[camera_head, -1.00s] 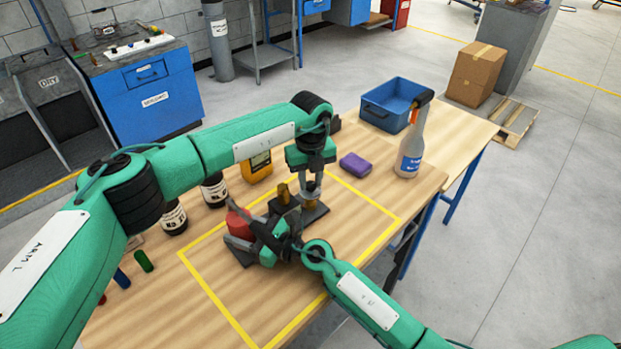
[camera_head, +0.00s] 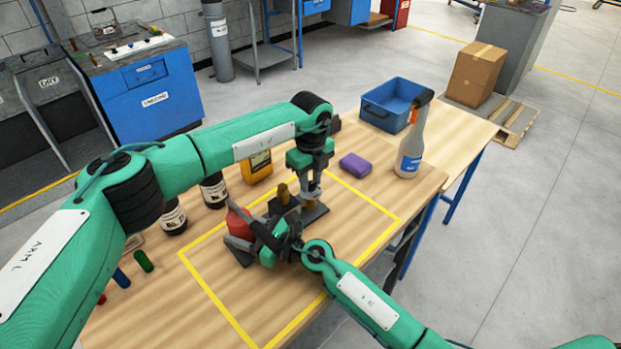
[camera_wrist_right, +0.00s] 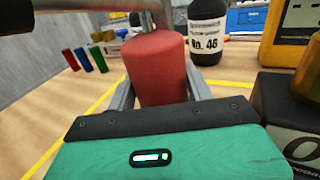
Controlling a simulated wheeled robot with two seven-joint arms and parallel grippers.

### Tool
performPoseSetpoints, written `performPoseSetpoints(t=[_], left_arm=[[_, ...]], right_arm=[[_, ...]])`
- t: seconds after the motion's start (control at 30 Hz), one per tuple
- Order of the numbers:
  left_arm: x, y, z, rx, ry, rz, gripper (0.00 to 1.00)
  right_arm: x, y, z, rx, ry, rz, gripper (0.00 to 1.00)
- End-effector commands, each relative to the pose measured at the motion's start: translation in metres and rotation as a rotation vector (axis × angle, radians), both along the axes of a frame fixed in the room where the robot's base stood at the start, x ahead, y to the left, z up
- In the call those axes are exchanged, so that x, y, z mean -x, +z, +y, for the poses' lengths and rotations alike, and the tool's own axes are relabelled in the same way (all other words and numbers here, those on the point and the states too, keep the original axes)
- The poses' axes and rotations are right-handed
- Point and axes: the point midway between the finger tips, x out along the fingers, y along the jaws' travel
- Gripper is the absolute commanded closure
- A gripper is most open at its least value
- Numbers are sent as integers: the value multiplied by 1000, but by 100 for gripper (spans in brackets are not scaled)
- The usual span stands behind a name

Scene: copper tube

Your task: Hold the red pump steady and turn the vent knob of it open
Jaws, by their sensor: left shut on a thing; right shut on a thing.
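The red pump (camera_head: 240,224) stands inside the yellow outline on the bench. Its red cylinder (camera_wrist_right: 156,68) fills the middle of the right wrist view. My right gripper (camera_head: 254,230) is shut on this red body, with a grey finger on each side. My left gripper (camera_head: 310,194) points down to the right of the red body, shut on a small brass-coloured part (camera_head: 309,204), which may be the vent knob. The fingers hide much of that part, so its turn angle cannot be read. Another brass piece (camera_head: 283,193) rises from the dark base (camera_head: 314,214).
Dark bottles (camera_head: 214,190) and a yellow meter (camera_head: 258,167) stand behind the pump. A purple sponge (camera_head: 355,165), a spray bottle (camera_head: 411,150) and a blue bin (camera_head: 390,104) are further right. Coloured tubes (camera_head: 143,261) lie at left. The outline's front part is clear.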

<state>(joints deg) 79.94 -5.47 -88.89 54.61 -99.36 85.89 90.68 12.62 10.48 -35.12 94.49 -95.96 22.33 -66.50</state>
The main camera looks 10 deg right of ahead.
Motion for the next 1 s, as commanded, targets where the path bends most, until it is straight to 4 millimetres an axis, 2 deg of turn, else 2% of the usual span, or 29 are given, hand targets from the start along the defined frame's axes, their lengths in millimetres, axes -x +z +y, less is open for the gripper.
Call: performPoseSetpoints(t=[0.13,0.17,0.27,0.53,0.67,0.77,1.0], left_arm=[[-2,1,1,-1,3,-4,95],[-2,1,1,-1,3,-4,71],[-2,1,1,-1,2,-3,51],[-1,1,0,-1,0,-1,51],[-1,9,0,1,-1,-3,51],[-1,25,0,0,-2,-4,51],[-1,76,1,1,-1,-4,51]], right_arm=[[0,-1,-1,0,-2,2,100],[0,-1,-1,0,-2,2,100],[0,-1,-1,1,-2,3,100],[0,-1,-1,1,-2,3,100],[0,-1,-1,1,-2,3,100],[0,-1,-1,0,-2,2,100],[0,-1,-1,0,-1,1,100]])
